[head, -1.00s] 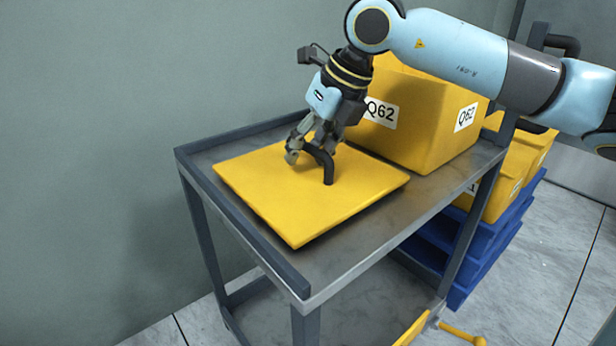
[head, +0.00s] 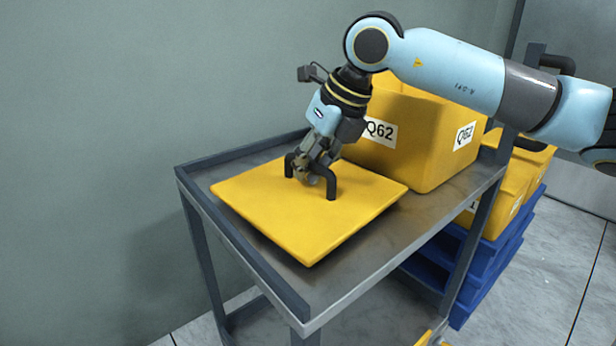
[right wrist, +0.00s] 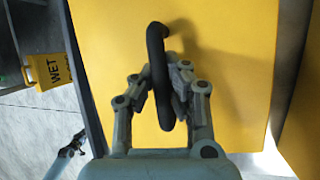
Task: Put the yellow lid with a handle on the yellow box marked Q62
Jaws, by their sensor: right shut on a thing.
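The yellow lid (head: 290,223) lies flat on the grey cart, in front of the yellow box marked Q62 (head: 428,147). It also shows in the right wrist view (right wrist: 222,60). Its black handle (head: 330,184) stands up from the middle of the lid. My right gripper (head: 309,177) is shut on the handle, with one finger on each side of it in the right wrist view (right wrist: 166,88). The box stands at the back right of the cart, partly hidden behind my right arm. My left gripper is not seen in the head view.
The cart (head: 357,283) has a raised dark rim at its left and back. More yellow boxes (head: 494,211) stand on blue pallets (head: 483,262) to the right. A yellow sign marked WET (right wrist: 52,69) shows in the right wrist view. A grey wall is behind.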

